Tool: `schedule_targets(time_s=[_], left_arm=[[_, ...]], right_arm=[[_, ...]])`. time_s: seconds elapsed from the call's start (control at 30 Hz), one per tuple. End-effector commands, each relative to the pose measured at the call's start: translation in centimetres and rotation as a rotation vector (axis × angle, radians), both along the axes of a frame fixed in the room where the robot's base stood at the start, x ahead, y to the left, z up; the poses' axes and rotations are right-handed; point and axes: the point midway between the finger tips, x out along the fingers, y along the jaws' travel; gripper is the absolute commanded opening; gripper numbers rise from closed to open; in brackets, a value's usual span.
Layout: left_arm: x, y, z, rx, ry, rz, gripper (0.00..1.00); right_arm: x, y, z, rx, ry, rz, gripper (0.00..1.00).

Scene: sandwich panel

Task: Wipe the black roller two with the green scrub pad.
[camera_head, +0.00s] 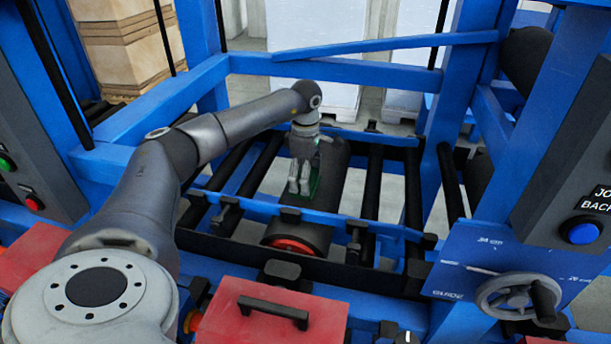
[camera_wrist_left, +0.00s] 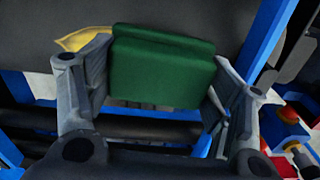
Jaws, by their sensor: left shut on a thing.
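My left gripper (camera_head: 300,190) reaches down over a thick black roller (camera_head: 325,205) with a red end cap, in the blue frame. It is shut on the green scrub pad (camera_wrist_left: 162,70), which sits between its two fingers in the left wrist view. In the head view a green edge of the pad (camera_head: 316,184) shows beside the fingers, at the roller's left side. The pad appears close to or against the roller; I cannot tell whether they touch. No number shows on the rollers. My right gripper is not in view.
Thinner black rollers (camera_head: 372,182) lie parallel on both sides. A blue rail (camera_head: 340,70) crosses behind my arm. A red box with a black handle (camera_head: 270,318) stands in front. A handwheel (camera_head: 517,296) is at the right. A yellow patch (camera_wrist_left: 84,39) shows near the pad.

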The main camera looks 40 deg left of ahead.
Motion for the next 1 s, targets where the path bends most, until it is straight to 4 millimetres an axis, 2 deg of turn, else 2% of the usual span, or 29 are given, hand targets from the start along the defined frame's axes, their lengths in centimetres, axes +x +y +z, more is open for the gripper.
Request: schedule_targets(time_s=[0.23,1.0], left_arm=[[0.0,0.0,-0.6,0.0,0.0,0.0,0.56],[0.1,0.0,-1.9,0.0,0.0,0.0,0.56]], right_arm=[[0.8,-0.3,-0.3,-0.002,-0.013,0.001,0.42],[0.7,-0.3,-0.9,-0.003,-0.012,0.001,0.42]])
